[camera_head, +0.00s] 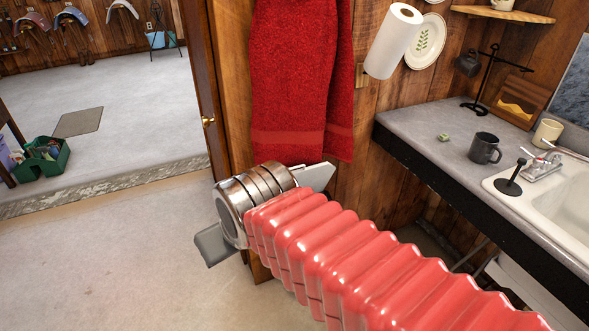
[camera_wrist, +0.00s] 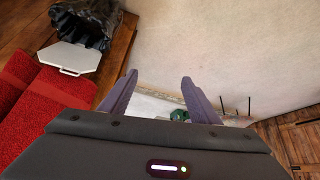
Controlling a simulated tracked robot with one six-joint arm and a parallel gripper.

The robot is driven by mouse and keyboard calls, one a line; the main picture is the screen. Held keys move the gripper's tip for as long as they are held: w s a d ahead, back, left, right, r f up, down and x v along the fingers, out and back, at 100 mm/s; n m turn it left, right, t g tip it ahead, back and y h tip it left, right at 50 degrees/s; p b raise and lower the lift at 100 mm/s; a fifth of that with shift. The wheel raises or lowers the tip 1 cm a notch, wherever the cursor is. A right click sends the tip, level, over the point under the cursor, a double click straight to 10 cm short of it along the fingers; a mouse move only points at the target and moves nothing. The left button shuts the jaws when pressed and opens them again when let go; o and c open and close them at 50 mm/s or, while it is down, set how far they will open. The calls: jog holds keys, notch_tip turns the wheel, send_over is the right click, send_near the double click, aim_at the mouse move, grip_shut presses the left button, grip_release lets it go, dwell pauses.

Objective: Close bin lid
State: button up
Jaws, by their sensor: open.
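In the wrist view, a bin with a crumpled black liner (camera_wrist: 84,24) is at the top left. Its pale grey, angular lid (camera_wrist: 73,58) stands open beside the bin mouth, on the side nearer the red towel. My gripper (camera_wrist: 157,82) has its two purple-grey fingers spread with nothing between them. The lid lies to the left of the fingers and apart from them. In the head view, my gripper (camera_head: 267,213) is in front of the wall below a red towel.
The red towel (camera_head: 300,80) hangs close to my gripper and also fills the left of the wrist view (camera_wrist: 50,100). A grey counter (camera_head: 420,135) with a mug (camera_head: 484,149) and sink (camera_head: 555,195) is at right. Open floor (camera_head: 110,260) lies left, toward a doorway.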

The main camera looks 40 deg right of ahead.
jog(key=o, duration=0.5)
jog(key=w+d+t+h, duration=0.1)
jog(key=w+d, duration=0.3)
jog(key=w, duration=0.1)
jog(key=w+d+f+t, duration=0.1)
jog(key=w+d, duration=0.3)
jog(key=w, duration=0.1)
jog(key=w+d+f+m+h, duration=0.1)
jog(key=w+d, duration=0.3)
jog(key=shift+w+d+f+t+h, duration=0.2)
jog(key=shift+w+d+t+h, duration=0.1)
jog(key=shift+w+d+t, duration=0.1)
jog(key=w+d+f+t+h, duration=0.1)
jog(key=w+d+f, duration=0.1)
jog(key=w+d, duration=0.25)
jog(key=w+d+f+t, duration=0.1)
jog(key=w+d+f, duration=0.2)
jog(key=d, duration=0.3)
jog(key=m+t, duration=0.2)
jog(key=t, duration=0.4)
send_near(295, 168)
jog(key=v, duration=0.3)
jog(key=shift+s+a+f+h, duration=0.15)
jog(key=shift+a+f+h, duration=0.05)
jog(key=shift+f+h, duration=0.25)
jog(key=x, duration=1.4)
jog(key=shift+r, duration=0.2)
jog(key=shift+c, duration=0.4)
